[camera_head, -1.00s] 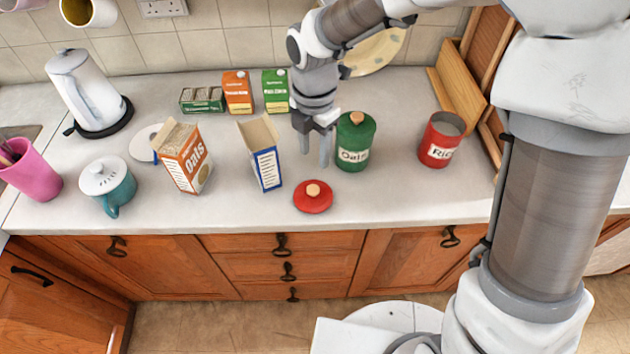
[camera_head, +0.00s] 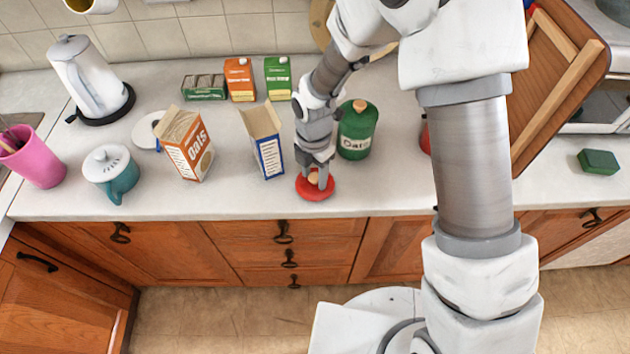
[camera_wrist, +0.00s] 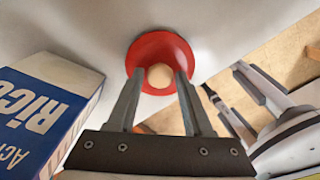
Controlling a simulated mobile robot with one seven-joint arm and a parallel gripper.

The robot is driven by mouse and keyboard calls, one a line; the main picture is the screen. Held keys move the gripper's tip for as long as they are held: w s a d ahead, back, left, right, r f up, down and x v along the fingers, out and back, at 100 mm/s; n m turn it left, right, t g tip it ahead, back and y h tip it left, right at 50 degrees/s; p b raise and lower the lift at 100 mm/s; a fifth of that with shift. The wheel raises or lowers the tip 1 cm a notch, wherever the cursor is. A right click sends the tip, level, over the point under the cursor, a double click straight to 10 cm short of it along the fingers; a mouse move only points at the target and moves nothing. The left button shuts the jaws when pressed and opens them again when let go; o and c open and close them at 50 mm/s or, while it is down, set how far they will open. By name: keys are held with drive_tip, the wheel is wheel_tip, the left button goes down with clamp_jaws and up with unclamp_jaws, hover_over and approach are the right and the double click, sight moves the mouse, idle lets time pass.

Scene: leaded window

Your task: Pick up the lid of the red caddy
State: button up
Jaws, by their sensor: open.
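The red lid (camera_head: 316,191) with a round wooden knob (camera_head: 313,178) lies flat on the worktop near its front edge. It also shows in the wrist view as a red disc (camera_wrist: 176,48) with the pale knob (camera_wrist: 159,76) at its middle. My gripper (camera_head: 318,182) is open and points down at the lid, with its fingers on either side of the knob. In the wrist view, the fingertips (camera_wrist: 158,76) flank the knob; I cannot tell whether they touch it. The red caddy (camera_head: 425,138) is mostly hidden behind my arm.
A blue and white carton (camera_head: 267,146) stands close left of my gripper, and the green oats caddy (camera_head: 357,130) close behind at the right. The worktop's front edge (camera_head: 250,213) is near the lid.

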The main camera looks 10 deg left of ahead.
drive_tip(key=shift+f, duration=0.2)
clamp_jaws()
idle(0.3)
